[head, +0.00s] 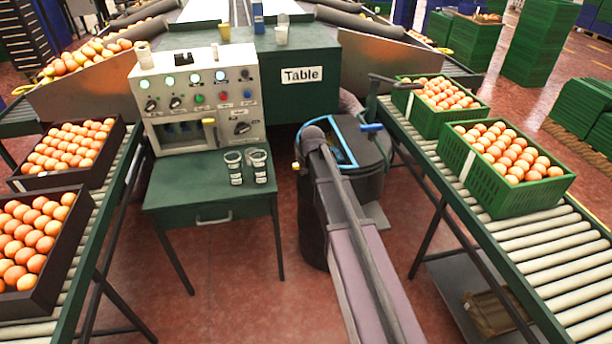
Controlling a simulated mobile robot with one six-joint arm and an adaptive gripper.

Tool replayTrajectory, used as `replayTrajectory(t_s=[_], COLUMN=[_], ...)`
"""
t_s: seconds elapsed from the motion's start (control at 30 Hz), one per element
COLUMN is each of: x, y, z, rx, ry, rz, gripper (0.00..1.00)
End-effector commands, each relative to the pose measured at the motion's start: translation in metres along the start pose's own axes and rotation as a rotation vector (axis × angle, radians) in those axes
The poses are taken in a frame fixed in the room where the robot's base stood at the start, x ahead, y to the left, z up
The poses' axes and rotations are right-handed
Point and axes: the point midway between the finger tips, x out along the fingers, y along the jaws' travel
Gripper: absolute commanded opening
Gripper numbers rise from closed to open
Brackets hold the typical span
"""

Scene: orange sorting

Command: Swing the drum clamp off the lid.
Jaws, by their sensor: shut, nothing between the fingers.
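A dark drum (374,185) stands on the floor between the green table and the right conveyor. Its top carries a blue-edged piece (348,155), partly covered by my arm. A small blue handle-like part (371,127) sticks out at the top right of the drum; I cannot tell whether it is the clamp. A small yellow tip (296,166) shows at the drum's left side. My arm reaches up from the bottom of the head view and crosses in front of the drum. My gripper is not visible, and any contact with the clamp is hidden.
Left of the drum stands a green desk (180,200) with a control panel (200,95) and two dark cups. Red floor is open before the desk.

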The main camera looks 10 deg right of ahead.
Motion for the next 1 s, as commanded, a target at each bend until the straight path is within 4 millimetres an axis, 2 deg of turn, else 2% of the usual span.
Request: replayTrajectory(t_s=[0.03,0.23,0.73,1.0], x=[0.0025,0.0059,0.0062,0.0063], y=[0.0004,0.0001,0.0007,0.0082], z=[-0.0072,-0.0156,-0.0162,-0.0166], rx=[0.0,0.0,0.003,0.039], ry=[0.0,0.0,0.0,0.0], rz=[0.0,0.0,0.001,0.015], gripper=[0.0,0.0,0.0,0.0])
